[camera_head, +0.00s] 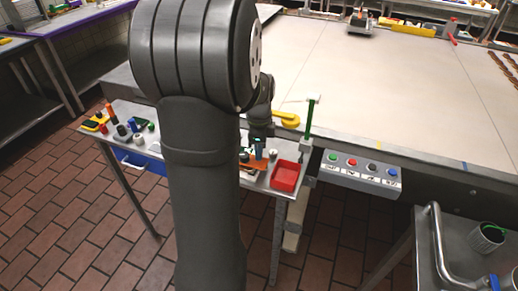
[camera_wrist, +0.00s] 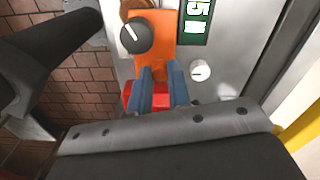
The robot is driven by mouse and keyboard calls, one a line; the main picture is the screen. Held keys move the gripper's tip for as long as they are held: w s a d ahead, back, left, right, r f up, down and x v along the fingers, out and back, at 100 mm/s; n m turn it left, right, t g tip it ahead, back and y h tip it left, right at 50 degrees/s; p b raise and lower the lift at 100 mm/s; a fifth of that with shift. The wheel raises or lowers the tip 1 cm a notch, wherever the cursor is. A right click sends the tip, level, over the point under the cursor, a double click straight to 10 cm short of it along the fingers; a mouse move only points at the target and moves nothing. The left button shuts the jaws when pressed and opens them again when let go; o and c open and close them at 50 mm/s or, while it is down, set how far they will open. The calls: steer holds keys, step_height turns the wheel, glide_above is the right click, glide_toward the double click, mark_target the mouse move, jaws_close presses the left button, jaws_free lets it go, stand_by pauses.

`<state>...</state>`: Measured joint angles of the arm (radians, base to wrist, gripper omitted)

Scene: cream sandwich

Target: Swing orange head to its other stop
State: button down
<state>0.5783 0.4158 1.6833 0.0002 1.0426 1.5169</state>
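The orange head (camera_wrist: 157,50) shows at the top middle of the wrist view as a flat orange piece. A black knob (camera_wrist: 135,36) with a white pointer line sits on its left part. My gripper (camera_wrist: 162,88) has two blue-grey fingers, parted, at the near end of the orange head. Orange and red show in the gap between the fingers. I cannot tell whether either finger touches the head. In the head view my own arm hides most of the head and the gripper.
A green display (camera_wrist: 195,20) and a white knob (camera_wrist: 200,71) are right of the head. In the head view, a red tray (camera_head: 286,177), a green post (camera_head: 309,118) and a button box (camera_head: 360,172) are right of my arm. Several small items are on the left bench.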

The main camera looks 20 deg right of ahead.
steer(key=shift+m, duration=0.4)
steer(key=m, duration=0.3)
steer(key=shift+w+d, duration=0.2)
steer(key=shift+w, duration=0.1)
steer(key=m, duration=0.4)
steer(key=shift+w+d, duration=0.25)
steer(key=shift+d, duration=0.1)
steer(key=m, duration=0.4)
steer(key=shift+w+d+m, duration=0.1)
steer(key=shift+d+m, duration=0.45)
steer(key=shift+m, duration=0.8)
steer(key=shift+d+m, duration=0.15)
steer(key=shift+m, duration=0.8)
steer(key=c, duration=1.3)
jaws_free()
steer(key=shift+c, duration=0.2)
